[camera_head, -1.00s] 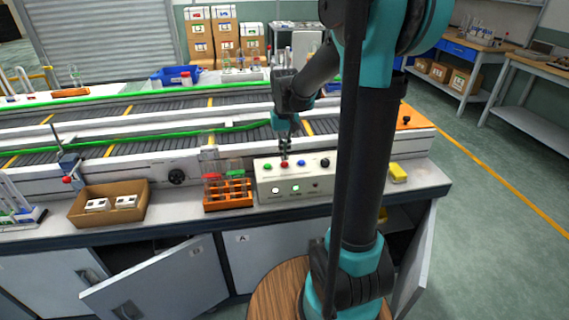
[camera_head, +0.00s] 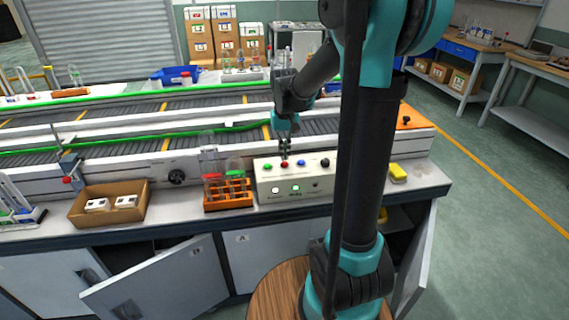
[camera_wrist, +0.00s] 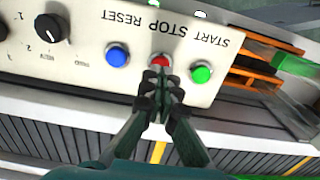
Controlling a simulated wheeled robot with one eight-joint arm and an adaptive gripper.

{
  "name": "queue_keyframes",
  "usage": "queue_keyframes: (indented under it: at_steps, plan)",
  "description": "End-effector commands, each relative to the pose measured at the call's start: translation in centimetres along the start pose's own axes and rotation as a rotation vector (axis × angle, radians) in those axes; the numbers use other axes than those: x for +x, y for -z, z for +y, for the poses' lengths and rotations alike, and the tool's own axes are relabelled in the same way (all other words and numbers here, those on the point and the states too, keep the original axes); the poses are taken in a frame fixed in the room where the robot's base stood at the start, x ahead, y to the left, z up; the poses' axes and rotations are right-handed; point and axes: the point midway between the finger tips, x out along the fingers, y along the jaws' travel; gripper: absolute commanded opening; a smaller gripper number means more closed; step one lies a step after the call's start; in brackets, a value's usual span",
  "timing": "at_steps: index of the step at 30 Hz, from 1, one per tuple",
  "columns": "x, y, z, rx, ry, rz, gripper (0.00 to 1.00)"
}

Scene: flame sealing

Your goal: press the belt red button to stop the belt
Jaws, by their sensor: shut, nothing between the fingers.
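The belt control box (camera_head: 262,184) is a cream panel on the bench front, with a green, a red and a blue button and a black knob along its top. The red button (camera_head: 284,164) also shows in the wrist view (camera_wrist: 160,60), under the word STOP. My gripper (camera_head: 285,158) is shut and empty, its fingertips (camera_wrist: 161,73) right at the red button and partly covering it. I cannot tell whether they touch or press it. The green button (camera_wrist: 201,74) and the blue button (camera_wrist: 117,55) lie on either side, clear of the fingers. The conveyor belt (camera_head: 100,133) runs behind the box.
An orange rack (camera_head: 228,206) with tubes stands left of the box, and a cardboard tray (camera_head: 77,215) with white items is further left. Cabinet doors (camera_head: 165,285) hang open below the bench.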

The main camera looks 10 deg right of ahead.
Motion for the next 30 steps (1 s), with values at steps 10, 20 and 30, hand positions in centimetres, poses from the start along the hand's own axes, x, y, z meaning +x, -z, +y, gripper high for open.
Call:
queue_keyframes:
  at_steps: [10,20,30]
  plan:
    - [0.4,0.0,0.0,0.0,0.0,0.0,0.0]
    - [0.9,0.0,0.0,0.0,0.0,0.0,0.0]
    - [1.3,0.0,0.0,0.0,0.0,0.0,0.0]
